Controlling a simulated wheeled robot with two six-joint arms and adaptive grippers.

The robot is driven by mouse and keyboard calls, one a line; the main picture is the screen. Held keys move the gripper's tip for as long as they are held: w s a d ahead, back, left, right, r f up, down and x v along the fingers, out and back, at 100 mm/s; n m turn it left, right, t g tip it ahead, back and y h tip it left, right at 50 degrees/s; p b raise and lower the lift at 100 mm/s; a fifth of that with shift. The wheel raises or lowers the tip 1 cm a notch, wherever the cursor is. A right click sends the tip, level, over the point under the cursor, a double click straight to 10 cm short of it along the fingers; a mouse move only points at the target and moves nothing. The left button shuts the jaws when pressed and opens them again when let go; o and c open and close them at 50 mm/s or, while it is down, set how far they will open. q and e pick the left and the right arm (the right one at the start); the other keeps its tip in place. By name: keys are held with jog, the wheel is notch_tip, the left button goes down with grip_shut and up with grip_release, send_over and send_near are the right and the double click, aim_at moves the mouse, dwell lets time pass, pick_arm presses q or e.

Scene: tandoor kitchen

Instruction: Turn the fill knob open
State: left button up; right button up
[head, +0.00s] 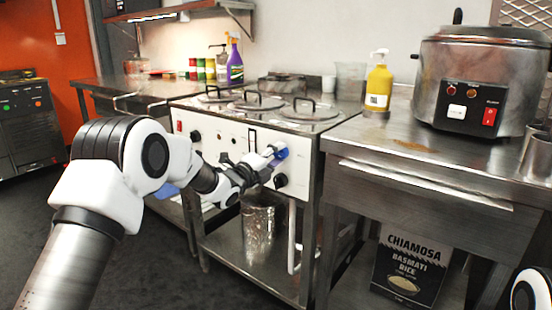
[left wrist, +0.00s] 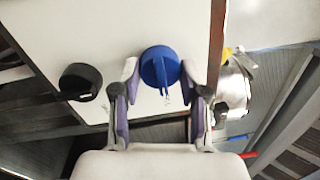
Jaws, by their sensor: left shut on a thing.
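The blue fill knob (head: 282,153) is on the white front panel (head: 228,140) of the steel bain-marie-like unit, near the panel's right end. My left gripper (head: 272,156) reaches it from the left and front and is shut on it. In the left wrist view the round blue knob (left wrist: 159,67) sits between the two fingertips of my left gripper (left wrist: 159,76), its raised grip bar running up and down the picture. A black knob (head: 280,181) is on the same panel below the blue one; it also shows in the left wrist view (left wrist: 80,82). My right gripper is out of view.
Lidded wells (head: 258,102) top the unit. A steel pot (head: 259,228) stands on its lower shelf, below my left gripper. A steel table (head: 430,160) to the right carries a yellow pump bottle (head: 378,86) and a large cooker (head: 480,80). A rice box (head: 408,266) sits under it.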

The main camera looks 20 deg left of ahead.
pick_arm(q)
jog(key=shift+f, duration=0.1)
jog(key=o, duration=1.1)
jog(key=shift+o, duration=0.2)
jog(key=v, duration=1.2)
